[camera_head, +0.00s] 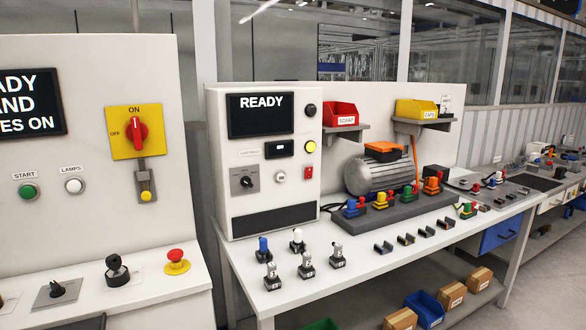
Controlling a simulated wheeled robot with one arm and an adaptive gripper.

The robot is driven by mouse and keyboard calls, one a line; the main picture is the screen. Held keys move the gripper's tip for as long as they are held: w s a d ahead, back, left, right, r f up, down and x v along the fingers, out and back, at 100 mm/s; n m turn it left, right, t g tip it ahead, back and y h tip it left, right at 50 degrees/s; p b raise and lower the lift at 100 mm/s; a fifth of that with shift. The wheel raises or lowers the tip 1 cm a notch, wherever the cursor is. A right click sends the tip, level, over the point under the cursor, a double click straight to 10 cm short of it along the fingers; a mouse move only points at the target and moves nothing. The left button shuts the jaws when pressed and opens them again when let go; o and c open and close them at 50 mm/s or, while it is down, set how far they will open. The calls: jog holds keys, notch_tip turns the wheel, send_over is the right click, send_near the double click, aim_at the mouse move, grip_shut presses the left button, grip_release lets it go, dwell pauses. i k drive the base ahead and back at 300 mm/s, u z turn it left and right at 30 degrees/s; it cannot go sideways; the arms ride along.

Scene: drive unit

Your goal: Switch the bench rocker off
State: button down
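On the white bench cabinet (225,160) with the READY screen (261,114) there is a small red switch (308,172) at the right of its front panel, which looks like the bench rocker. It is too small to tell which side is pressed in. A black rotary knob (246,181) sits on a grey plate at the panel's lower left. My gripper is not in view.
A taller white console (90,110) at the left carries a red rotary switch (137,131) on yellow, pointing up towards ON, and a red mushroom button (176,257). The bench top (375,268) holds several small parts and a grey motor (377,172). Cardboard boxes (451,294) lie below.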

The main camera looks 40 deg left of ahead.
aim_at(309, 171)
jog(key=u, duration=0.65)
jog(key=i, duration=1.15)
jog(key=u, duration=1.75)
jog(key=i, duration=0.5)
jog(key=u, duration=0.45)
